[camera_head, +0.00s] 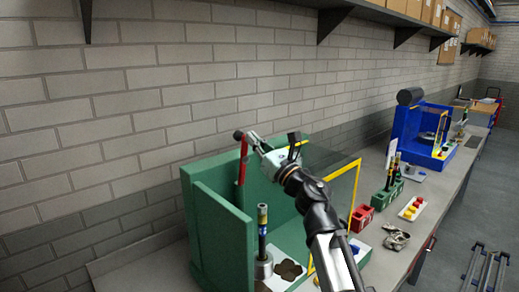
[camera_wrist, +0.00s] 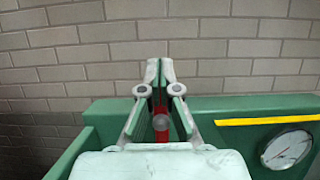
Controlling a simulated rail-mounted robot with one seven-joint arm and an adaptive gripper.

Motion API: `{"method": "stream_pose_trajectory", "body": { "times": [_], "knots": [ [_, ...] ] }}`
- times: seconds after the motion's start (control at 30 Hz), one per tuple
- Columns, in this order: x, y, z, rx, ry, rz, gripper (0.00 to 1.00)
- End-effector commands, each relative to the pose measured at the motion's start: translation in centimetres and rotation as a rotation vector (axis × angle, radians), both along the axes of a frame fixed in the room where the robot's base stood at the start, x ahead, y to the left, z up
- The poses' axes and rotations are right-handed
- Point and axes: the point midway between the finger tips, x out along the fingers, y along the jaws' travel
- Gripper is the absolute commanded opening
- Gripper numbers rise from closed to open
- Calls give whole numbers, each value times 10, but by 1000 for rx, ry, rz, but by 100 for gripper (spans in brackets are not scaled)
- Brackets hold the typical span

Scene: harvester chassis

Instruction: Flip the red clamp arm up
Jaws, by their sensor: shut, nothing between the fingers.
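The red clamp arm (camera_head: 242,162) stands nearly upright at the back of the green chassis fixture (camera_head: 213,230), with a dark round knob at its top. My gripper (camera_head: 252,138) is shut and empty, its tips right beside the upper end of the clamp arm. I cannot tell whether they touch it. In the wrist view my shut gripper (camera_wrist: 160,66) points at the brick wall, and a strip of the red clamp arm (camera_wrist: 161,131) shows between and behind the fingers. The rest of the clamp arm is hidden there.
A yellow-edged clear panel (camera_head: 356,190) stands at the fixture's right side. A metal post (camera_head: 263,235) rises inside the fixture. Red and green holders and a white tray (camera_head: 412,208) lie on the bench to the right. A round gauge (camera_wrist: 287,149) shows at the wrist view's right.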

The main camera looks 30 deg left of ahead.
Motion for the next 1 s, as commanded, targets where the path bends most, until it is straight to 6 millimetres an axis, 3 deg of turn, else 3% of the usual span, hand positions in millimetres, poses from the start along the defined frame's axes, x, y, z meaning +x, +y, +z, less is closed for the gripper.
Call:
{"method": "stream_pose_trajectory", "body": {
  "times": [0.67, 0.87, 1.0],
  "knots": [
    [4, 9, 9, 6, 2, 2, 0],
    [2, -2, 18, 7, 2, 1, 0],
    [-4, -19, 27, 5, 0, -1, 0]
  ]
}}
